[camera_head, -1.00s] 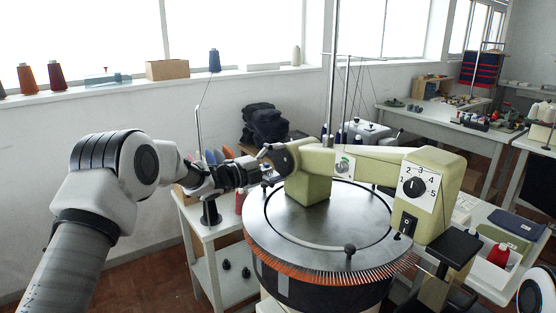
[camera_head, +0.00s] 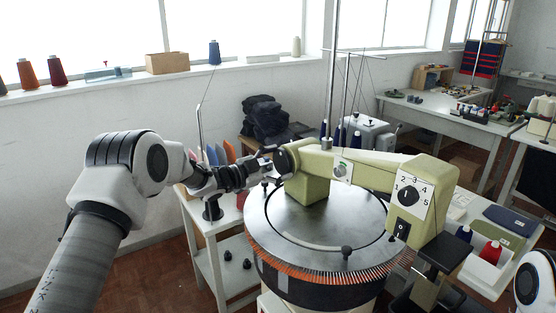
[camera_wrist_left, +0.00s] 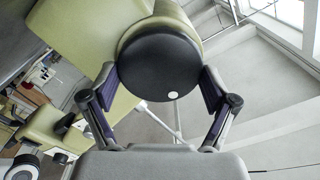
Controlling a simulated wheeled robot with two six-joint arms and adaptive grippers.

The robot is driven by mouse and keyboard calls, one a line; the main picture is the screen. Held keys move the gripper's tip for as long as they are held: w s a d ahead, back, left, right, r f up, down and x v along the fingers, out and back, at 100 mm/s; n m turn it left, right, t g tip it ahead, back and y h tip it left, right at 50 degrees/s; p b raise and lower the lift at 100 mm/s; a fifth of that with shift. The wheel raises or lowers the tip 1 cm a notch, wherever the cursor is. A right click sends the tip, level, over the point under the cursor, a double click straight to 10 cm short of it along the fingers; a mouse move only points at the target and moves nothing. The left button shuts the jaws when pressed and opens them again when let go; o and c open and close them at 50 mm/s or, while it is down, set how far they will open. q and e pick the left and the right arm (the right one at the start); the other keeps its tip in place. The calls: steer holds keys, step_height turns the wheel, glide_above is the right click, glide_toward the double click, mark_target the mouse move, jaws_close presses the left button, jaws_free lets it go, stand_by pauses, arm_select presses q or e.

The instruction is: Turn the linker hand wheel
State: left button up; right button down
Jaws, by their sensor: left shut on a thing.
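The linker hand wheel is a dark round disc on the left end of the pale green arm of the linker. In the head view the hand wheel (camera_head: 286,161) shows partly, edge-on. In the left wrist view the hand wheel (camera_wrist_left: 158,68) faces me, with a white dot low on its right side. My left gripper (camera_head: 272,164) is shut on the wheel's rim; in the left wrist view its two fingers (camera_wrist_left: 158,82) lie on opposite sides of the disc. My right gripper is out of view.
The linker's round metal dial (camera_head: 320,217) with a ring of orange-based points fills the centre. A numbered switch box (camera_head: 408,193) stands at its right. A white side table (camera_head: 215,220) with cones stands behind my left arm. A red cone (camera_head: 490,252) sits in a tray at right.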

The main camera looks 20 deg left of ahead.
arm_select(q)
steer(key=shift+r+n, duration=0.2)
steer(key=shift+n, duration=0.4)
steer(key=o, duration=0.7)
steer(key=shift+o, duration=1.2)
steer(key=shift+w, duration=0.1)
steer(key=shift+d+f, duration=0.1)
steer(key=shift+f, duration=0.05)
steer(key=v, duration=1.1)
steer(key=shift+s+a, duration=0.3)
